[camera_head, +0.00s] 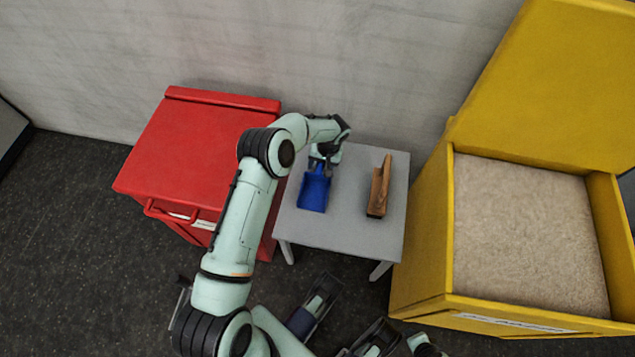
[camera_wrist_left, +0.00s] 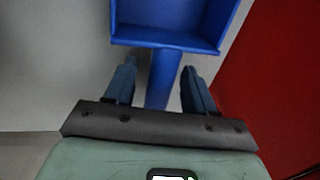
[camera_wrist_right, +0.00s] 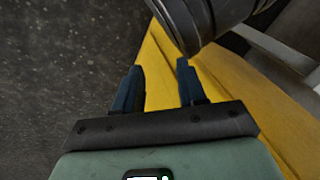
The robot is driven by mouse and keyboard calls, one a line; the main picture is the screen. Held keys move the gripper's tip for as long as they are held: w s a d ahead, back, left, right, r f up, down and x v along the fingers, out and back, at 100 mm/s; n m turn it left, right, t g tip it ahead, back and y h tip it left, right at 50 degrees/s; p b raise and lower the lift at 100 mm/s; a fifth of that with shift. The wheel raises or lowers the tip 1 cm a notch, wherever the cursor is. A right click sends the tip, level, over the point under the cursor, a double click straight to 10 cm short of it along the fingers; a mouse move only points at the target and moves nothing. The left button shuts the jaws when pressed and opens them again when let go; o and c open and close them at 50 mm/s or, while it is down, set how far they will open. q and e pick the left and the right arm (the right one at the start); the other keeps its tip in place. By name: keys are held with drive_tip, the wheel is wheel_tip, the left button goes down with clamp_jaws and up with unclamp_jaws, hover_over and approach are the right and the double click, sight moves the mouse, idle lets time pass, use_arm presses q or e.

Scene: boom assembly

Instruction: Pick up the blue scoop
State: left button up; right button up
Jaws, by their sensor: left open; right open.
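The blue scoop (camera_head: 314,191) lies on the small grey table (camera_head: 345,223), left of its middle, its pan toward the table's front edge. My left gripper (camera_head: 326,160) is at the handle end of the scoop. In the left wrist view the scoop's pan (camera_wrist_left: 172,38) is at the top and its handle runs down between the two open fingers of my left gripper (camera_wrist_left: 158,85). I cannot tell whether the fingers touch the handle. In the right wrist view my right gripper (camera_wrist_right: 160,80) is open, with nothing between its fingers.
A brown wooden brush (camera_head: 379,188) lies on the table to the right of the scoop. A red closed box (camera_head: 190,145) stands left of the table. A yellow open bin (camera_head: 425,225) with pale grainy fill (camera_head: 530,240) stands right. A wall is behind the table.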

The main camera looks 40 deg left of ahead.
use_arm(q)
drive_tip(key=shift+r, duration=0.1)
clamp_jaws()
drive_tip(key=shift+r, duration=0.65)
wheel_tip(320, 180, up, 3)
drive_tip(key=shift+p, duration=0.6)
wheel_tip(320, 180, up, 16)
drive_tip(key=p, duration=0.3)
drive_tip(key=shift+f, duration=0.15)
use_arm(e)
drive_tip(key=s+a+r+g+y, duration=0.1)
drive_tip(key=s+a+r, duration=0.2)
drive_tip(key=r, duration=0.2)
drive_tip(key=shift+s, duration=0.3)
